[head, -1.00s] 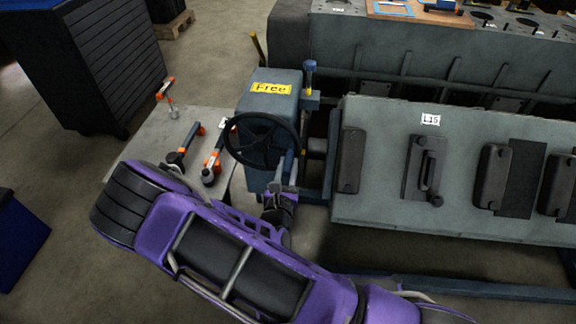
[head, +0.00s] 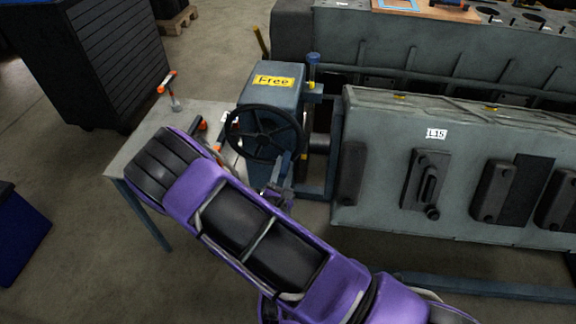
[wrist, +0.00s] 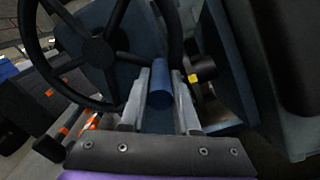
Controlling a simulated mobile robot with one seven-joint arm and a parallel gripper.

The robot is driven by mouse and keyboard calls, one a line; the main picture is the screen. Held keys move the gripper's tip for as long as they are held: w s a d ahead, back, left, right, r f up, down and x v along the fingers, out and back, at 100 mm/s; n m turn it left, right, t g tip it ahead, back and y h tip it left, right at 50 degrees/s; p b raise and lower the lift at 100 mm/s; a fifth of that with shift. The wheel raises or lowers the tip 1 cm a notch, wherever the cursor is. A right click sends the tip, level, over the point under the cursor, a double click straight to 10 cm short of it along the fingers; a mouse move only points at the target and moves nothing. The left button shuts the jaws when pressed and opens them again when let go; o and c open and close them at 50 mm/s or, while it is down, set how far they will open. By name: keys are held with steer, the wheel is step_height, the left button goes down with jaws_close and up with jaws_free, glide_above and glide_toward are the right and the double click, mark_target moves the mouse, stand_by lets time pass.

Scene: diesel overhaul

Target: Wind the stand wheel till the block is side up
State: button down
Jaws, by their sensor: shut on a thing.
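The stand wheel (head: 242,117) is a dark spoked handwheel on the blue-grey gearbox (head: 262,98) with a yellow "Free" sign. The wheel shows at upper left in the wrist view (wrist: 118,18). My gripper (head: 282,172) is at the wheel's lower right rim. In the wrist view my jaws (wrist: 157,95) are shut on the wheel's blue handle (wrist: 160,88). The grey engine block (head: 390,150) is on the stand to the right, tilted, with its L15-labelled side facing me and a strip of its upper edge showing.
A grey table (head: 135,150) with orange-and-black tools stands left of the gearbox. A dark cabinet (head: 95,60) is behind it and a blue bin (head: 18,235) at the far left. Another large engine (head: 420,50) stands behind the block. Stand rails (head: 480,287) run low at right.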

steer(key=a+f+m+b, duration=0.1)
steer(key=a+m, duration=0.1)
steer(key=a+f+m+b, duration=0.1)
steer(key=f+m+b, duration=0.1)
steer(key=m, duration=0.1)
steer(key=shift+a+b, duration=0.3)
steer(key=shift+a, duration=0.05)
steer(key=a+m+b, duration=0.2)
steer(key=m, duration=0.1)
steer(key=shift+w+f, duration=0.1)
steer(key=shift+f, duration=0.1)
steer(key=shift+a+b, duration=0.3)
steer(key=shift+a, duration=0.25)
steer(key=shift+r, duration=0.1)
steer(key=shift+w, duration=0.1)
steer(key=c, duration=0.7)
jaws_free()
steer(key=shift+r, duration=0.1)
steer(key=shift+o, duration=0.2)
